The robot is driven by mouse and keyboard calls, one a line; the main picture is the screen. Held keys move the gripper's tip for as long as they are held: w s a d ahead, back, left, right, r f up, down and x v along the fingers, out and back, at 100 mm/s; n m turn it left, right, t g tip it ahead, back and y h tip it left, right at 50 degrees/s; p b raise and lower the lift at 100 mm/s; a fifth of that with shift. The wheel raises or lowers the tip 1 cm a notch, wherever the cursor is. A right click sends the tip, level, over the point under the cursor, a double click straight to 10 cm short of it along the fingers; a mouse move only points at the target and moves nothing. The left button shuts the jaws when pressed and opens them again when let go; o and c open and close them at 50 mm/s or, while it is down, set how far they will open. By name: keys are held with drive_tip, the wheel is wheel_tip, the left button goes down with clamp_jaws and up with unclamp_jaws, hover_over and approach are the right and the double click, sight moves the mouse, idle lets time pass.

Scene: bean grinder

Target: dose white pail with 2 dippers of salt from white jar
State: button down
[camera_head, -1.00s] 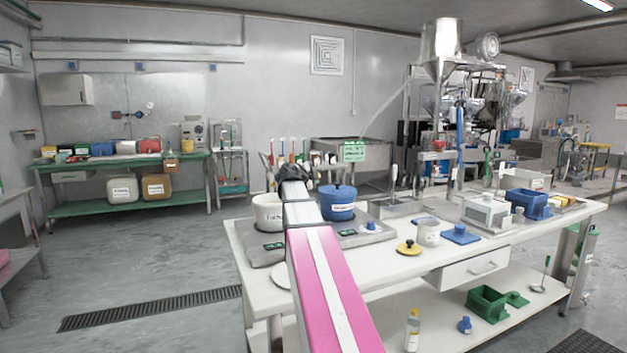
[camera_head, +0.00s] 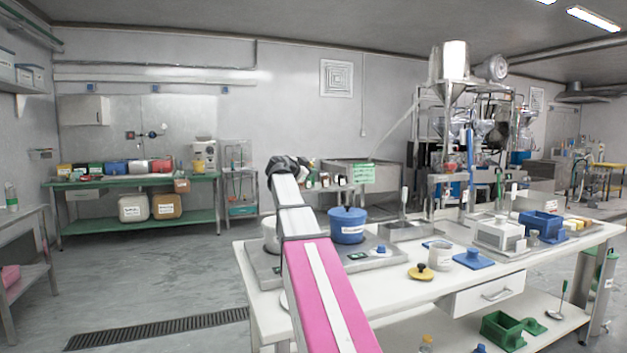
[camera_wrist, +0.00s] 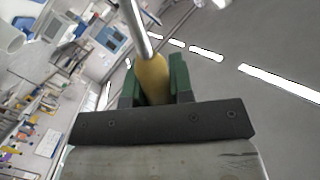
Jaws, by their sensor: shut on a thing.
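My gripper (camera_wrist: 155,82) has green fingers shut on the yellow handle (camera_wrist: 151,70) of a tool with a metal shaft (camera_wrist: 135,25). The tool's far end is outside the wrist view, so I cannot tell its shape. In the head view my gripper is a dark shape (camera_head: 284,164) above and behind the table's left end. The white pail (camera_head: 269,238) stands on a grey plate at the table's left, mostly hidden behind my arm. A white jar (camera_head: 440,259) stands near the table's middle. Its contents do not show.
A yellow lid (camera_head: 422,272) and a blue lid (camera_head: 473,259) lie near the jar. Floor left of the table (camera_head: 255,248) is clear.

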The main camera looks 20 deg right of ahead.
drive_tip(key=w+a+r+n+h, duration=0.1)
drive_tip(key=w+a+r+n, duration=0.4)
drive_tip(key=w+a+n, duration=0.1)
drive_tip(key=shift+w+a+r+h, duration=0.3)
drive_tip(key=shift+w+r, duration=0.05)
drive_tip(key=shift+w, duration=0.35)
idle(0.7)
